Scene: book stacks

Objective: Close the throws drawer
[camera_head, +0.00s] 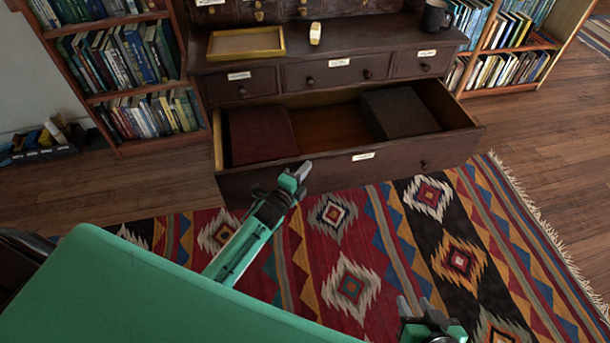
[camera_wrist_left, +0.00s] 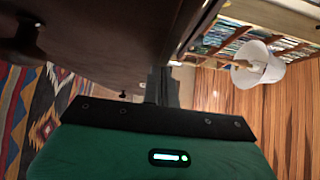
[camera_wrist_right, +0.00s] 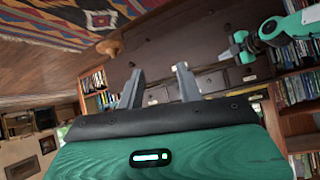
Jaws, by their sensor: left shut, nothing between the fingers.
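The wide bottom drawer (camera_head: 240,180) of the dark wooden chest is pulled out. It holds a folded dark red throw (camera_head: 262,135) on the left and a dark grey one (camera_head: 398,112) on the right. Its front has a small white label (camera_head: 363,156) and a round knob (camera_head: 424,164) on the right. My left gripper (camera_head: 300,172) is shut and empty at the left part of the drawer front; I cannot tell if it touches. The left wrist view shows its closed fingers (camera_wrist_left: 162,86) close to dark wood. My right gripper (camera_head: 415,304) is open and empty over the rug; its fingers (camera_wrist_right: 158,86) stand apart.
Three smaller shut drawers (camera_head: 337,72) sit above. The chest top holds a yellow-rimmed tray (camera_head: 246,43), a small pale object (camera_head: 315,33) and a dark mug (camera_head: 436,16). Bookcases (camera_head: 128,70) flank the chest. A patterned rug (camera_head: 400,240) covers the floor in front.

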